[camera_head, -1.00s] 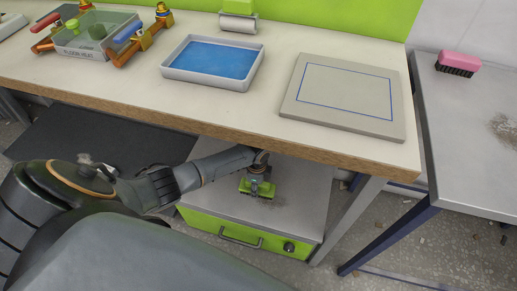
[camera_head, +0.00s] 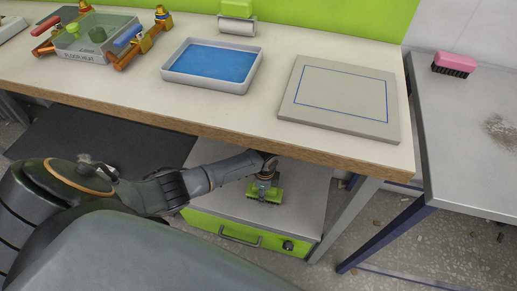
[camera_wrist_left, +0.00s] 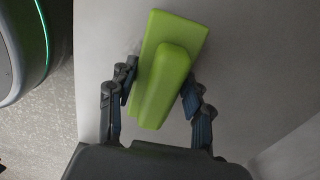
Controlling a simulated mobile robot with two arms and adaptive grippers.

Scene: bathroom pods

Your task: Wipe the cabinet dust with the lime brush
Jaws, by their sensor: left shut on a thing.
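The lime brush (camera_head: 268,193) is on the grey top of the lime-fronted cabinet (camera_head: 215,185), under the workbench. My left gripper (camera_head: 264,180) is shut on it from above. In the left wrist view the lime brush (camera_wrist_left: 165,75) sits between the two fingers of the left gripper (camera_wrist_left: 160,95), tilted a little. The bristles are hidden in the wrist view. A faint dark smudge shows on the cabinet top beside the brush in that view; I cannot tell how much dust there is. My right gripper is not in view.
The workbench (camera_head: 215,125) overhangs the cabinet and carries a blue-lined tray (camera_head: 162,76), a grey board (camera_head: 305,122) and a clear bin (camera_head: 68,50). A pink brush (camera_head: 454,62) and a brown dust patch (camera_head: 503,131) are on the metal table (camera_head: 450,130) at the right.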

